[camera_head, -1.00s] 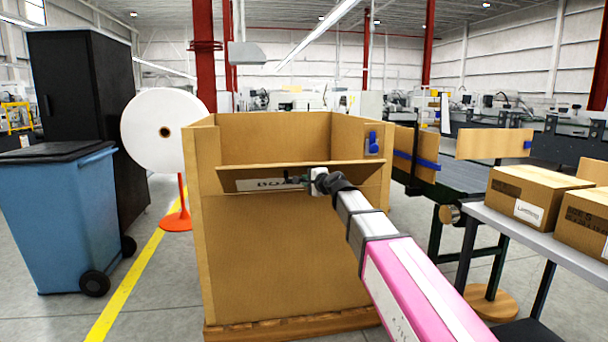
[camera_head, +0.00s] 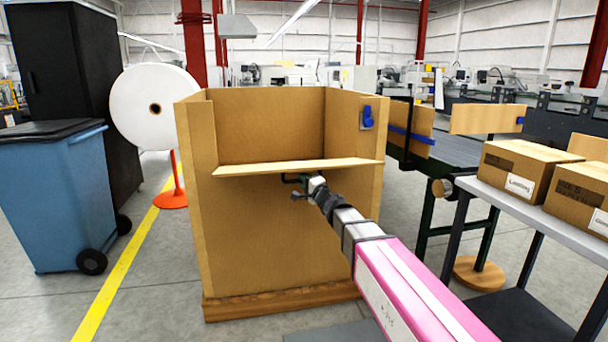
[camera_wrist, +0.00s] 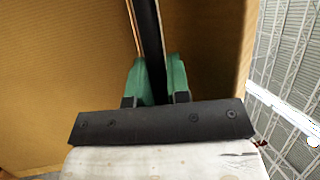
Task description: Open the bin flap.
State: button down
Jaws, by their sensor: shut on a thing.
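The bin is a large brown cardboard box (camera_head: 270,245) on a wooden pallet, in the middle of the head view. Its flap (camera_head: 240,169) sticks out from the front wall towards me, almost level, with its upper face showing. The space above the flap is open to the bin's inside. My gripper (camera_head: 304,181) is just under the flap, shut on a dark handle (camera_head: 290,179) there. In the wrist view, the green fingers of my gripper (camera_wrist: 157,82) close on the black handle bar (camera_wrist: 148,35), with cardboard behind. The flap's outer face is hidden in the head view.
A blue wheeled bin (camera_head: 60,200) and a black cabinet (camera_head: 70,80) stand at the left, near a white roll (camera_head: 150,125) on an orange stand. At the right, a grey table (camera_head: 540,215) holds cartons (camera_head: 520,168). Grey floor shows left of the box.

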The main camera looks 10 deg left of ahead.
jog(key=shift+f+n+t+y, duration=0.3)
jog(key=shift+f+y, duration=0.2)
jog(key=shift+f, duration=0.85)
jog(key=shift+f+n+t+y, duration=0.3)
jog(key=shift+f+y, duration=0.2)
jog(key=shift+f, duration=0.8)
jog(key=c, duration=1.1)
grip_release()
jog(key=v, duration=1)
jog(key=shift+s+d+f, duration=0.25)
